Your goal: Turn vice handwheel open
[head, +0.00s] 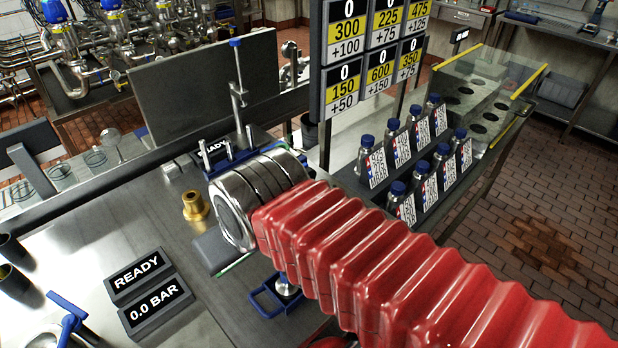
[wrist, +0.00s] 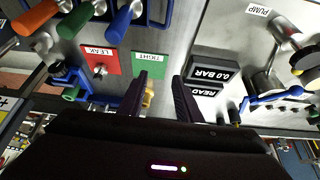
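My gripper (wrist: 160,79) shows in the wrist view with two dark fingers apart and nothing held between them. Its fingers are hidden in the head view.
A brass fitting (head: 195,205) stands on the bench, partly behind my left finger in the wrist view. Readouts say READY (head: 138,275) and 0.0 BAR (head: 155,306). Colored handles (wrist: 83,17) hang near the wrist view's top left. Labelled bottles (head: 400,170) stand right.

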